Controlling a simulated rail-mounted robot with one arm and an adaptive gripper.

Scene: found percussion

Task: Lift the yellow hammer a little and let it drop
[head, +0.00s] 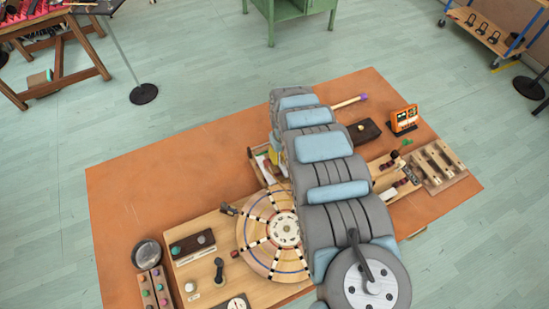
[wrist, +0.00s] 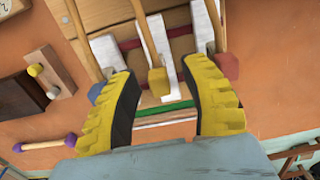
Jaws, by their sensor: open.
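The yellow hammer (wrist: 158,84) shows in the wrist view as a small yellow block at the end of a thin wooden shaft, over a pale key. My gripper (wrist: 159,66) has its two ridged yellow fingers apart, one on each side of the hammer. No contact between fingers and hammer is visible. A blue hammer (wrist: 96,92) is beside the left finger and a red hammer (wrist: 226,66) beside the right finger. In the head view my arm hides the hammers.
A stick with a purple end (wrist: 70,140) lies left in the wrist view, near a dark box (wrist: 20,97). In the head view, a round wooden disc (head: 256,240) lies left of my arm, and an orange device (head: 404,119) stands right. The orange surface's left part is clear.

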